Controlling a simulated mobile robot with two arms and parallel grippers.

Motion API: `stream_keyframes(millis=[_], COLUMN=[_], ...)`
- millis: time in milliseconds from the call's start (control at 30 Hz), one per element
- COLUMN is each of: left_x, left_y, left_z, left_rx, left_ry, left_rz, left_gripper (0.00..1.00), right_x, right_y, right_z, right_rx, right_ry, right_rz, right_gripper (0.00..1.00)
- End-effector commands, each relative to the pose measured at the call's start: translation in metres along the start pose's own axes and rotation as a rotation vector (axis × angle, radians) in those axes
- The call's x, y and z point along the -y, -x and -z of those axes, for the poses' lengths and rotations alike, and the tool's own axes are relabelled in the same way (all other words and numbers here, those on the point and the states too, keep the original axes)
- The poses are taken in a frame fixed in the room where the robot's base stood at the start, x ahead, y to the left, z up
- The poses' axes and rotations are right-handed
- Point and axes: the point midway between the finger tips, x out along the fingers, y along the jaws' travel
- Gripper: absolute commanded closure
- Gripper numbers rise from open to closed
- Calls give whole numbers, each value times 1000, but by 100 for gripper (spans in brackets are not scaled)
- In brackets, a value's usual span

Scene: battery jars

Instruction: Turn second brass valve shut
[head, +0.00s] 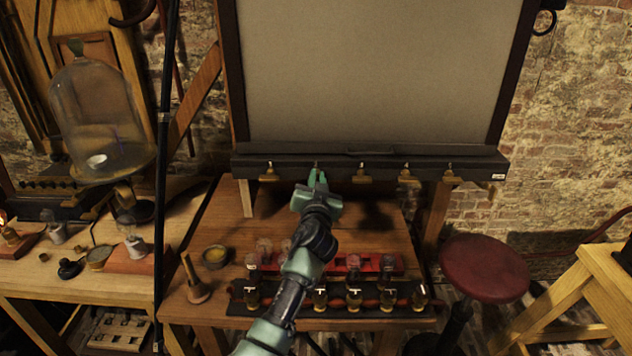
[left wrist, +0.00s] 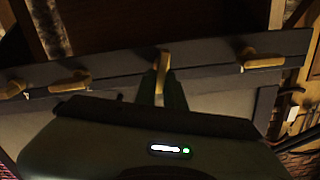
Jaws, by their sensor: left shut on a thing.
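A row of brass valves runs along the black rail (head: 340,163) under the big grey panel. My left gripper (head: 317,177) is at the second valve from the left and covers most of it in the head view. In the left wrist view, my left gripper (left wrist: 162,88) is shut on this brass valve handle (left wrist: 163,60). That handle stands across the rail. The neighbouring handles, such as the one on the left (left wrist: 70,84) and the one on the right (left wrist: 262,63), lie roughly along the rail. My right gripper is not in view.
Below the rail, the wooden table (head: 225,215) carries a red tray (head: 385,263) with jars and a black rack (head: 420,313) of small bottles. A small bowl (head: 215,256) and a wooden pestle-like tool (head: 194,281) stand at left. A red stool (head: 485,268) is at right.

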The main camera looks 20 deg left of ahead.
Motion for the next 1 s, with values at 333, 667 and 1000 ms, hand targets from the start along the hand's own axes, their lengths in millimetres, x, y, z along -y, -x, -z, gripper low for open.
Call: stream_keyframes(millis=[333, 667, 1000], left_x=[-5, -8, -11], left_y=[0, 0, 0], left_z=[-2, -3, -6], left_rx=[0, 0, 0], left_ry=[-333, -647, -961], left_rz=[-1, -1, -1], left_gripper=[100, 100, 100], right_x=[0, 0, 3], right_y=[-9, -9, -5], right_z=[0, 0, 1], right_rx=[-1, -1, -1], right_ry=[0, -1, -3], right_rz=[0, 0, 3], right_gripper=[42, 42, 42])
